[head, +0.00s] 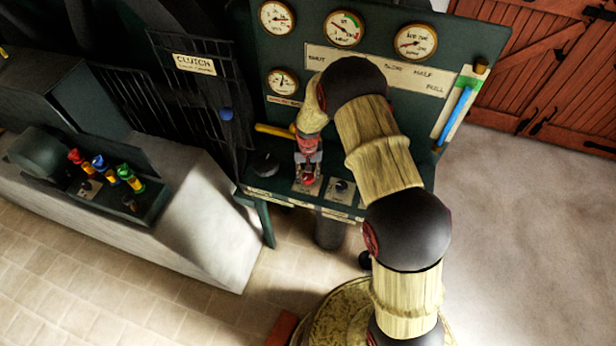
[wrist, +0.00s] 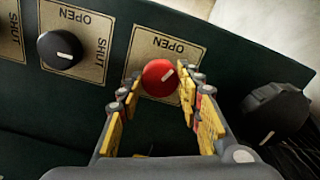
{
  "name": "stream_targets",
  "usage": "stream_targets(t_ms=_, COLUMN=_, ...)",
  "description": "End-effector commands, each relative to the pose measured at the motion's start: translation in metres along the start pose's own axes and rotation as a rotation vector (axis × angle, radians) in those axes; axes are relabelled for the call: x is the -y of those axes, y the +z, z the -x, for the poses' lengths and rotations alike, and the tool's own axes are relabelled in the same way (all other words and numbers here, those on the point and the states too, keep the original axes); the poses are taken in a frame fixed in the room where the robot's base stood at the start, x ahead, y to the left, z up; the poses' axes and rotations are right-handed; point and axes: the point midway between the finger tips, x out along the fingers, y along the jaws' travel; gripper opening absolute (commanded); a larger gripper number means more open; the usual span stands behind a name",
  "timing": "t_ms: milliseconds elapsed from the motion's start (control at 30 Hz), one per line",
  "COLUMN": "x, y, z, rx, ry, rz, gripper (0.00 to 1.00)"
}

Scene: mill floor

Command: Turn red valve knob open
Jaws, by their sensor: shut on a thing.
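The red valve knob (wrist: 159,77) sits on a brass plate with an upside-down OPEN label (wrist: 168,43) in the wrist view. Its white pointer mark slants to the upper right. My gripper (wrist: 161,84) has one yellow-padded finger on each side of the knob and is shut on it. The plate's SHUT label is hidden behind the right finger. In the head view, my gripper (head: 308,158) comes down onto the red knob (head: 308,179) on the green panel's ledge.
A black knob (wrist: 60,49) on an OPEN/SHUT plate is left of the red one in the wrist view. A larger black knob (wrist: 274,110) is to the right. In the head view, a yellow handle (head: 273,130) lies close to my wrist, and gauges (head: 343,28) line the panel.

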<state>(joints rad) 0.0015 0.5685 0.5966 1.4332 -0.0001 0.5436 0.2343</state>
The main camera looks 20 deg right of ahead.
Motion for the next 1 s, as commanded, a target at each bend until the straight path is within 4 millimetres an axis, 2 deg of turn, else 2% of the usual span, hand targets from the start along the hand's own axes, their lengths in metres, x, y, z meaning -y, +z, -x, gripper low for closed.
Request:
stream_targets(t_ms=300, x=0.0003, y=-0.0009, z=-0.0001, rx=-0.002, ry=0.000, rz=0.256, gripper=0.10)
stream_targets(t_ms=500, x=0.0004, y=-0.0010, z=0.0002, rx=-0.003, ry=0.000, rz=0.364, gripper=0.10)
stream_targets(t_ms=1000, x=0.0003, y=-0.0009, z=0.0006, rx=-0.002, ry=0.000, rz=0.449, gripper=0.10)
